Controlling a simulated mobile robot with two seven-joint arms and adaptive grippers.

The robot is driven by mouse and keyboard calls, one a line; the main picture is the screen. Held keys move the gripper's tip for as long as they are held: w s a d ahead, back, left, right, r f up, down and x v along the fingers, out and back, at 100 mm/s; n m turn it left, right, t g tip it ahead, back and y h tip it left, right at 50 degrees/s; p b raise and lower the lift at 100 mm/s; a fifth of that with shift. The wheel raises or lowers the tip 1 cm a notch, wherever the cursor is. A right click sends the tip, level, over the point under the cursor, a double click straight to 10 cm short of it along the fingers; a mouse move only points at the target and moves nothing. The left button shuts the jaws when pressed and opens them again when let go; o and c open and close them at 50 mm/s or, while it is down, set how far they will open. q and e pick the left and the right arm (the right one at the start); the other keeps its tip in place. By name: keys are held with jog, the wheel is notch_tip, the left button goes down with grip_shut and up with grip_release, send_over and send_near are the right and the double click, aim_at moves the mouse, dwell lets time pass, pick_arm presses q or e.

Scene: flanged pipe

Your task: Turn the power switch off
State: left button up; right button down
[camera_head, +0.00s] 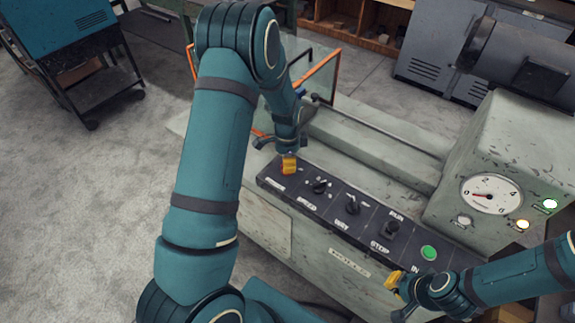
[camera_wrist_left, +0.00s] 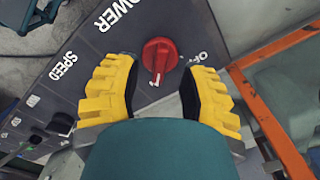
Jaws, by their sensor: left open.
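The power switch is a red rotary knob (camera_wrist_left: 160,55) on the dark control panel (camera_wrist_left: 115,45), with a white mark on its lower edge in the left wrist view. The word POWER stands to its left and a partly hidden OFF label to its right. My left gripper (camera_wrist_left: 163,92) is open, with one yellow finger on each side of the knob; I cannot tell whether they touch it. In the head view my left gripper (camera_head: 289,164) is at the panel's left end and hides the knob. My right gripper (camera_head: 394,282) is low at the right; its opening is unclear.
Black knobs for speed (camera_head: 318,186) and other settings sit along the panel, with a green button (camera_head: 428,252) at its right. A gauge (camera_head: 490,194) is on the machine. An orange-framed guard (camera_head: 325,75) stands behind my left gripper.

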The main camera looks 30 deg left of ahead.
pick_arm(q)
jog(key=shift+f, duration=1.1)
grip_shut()
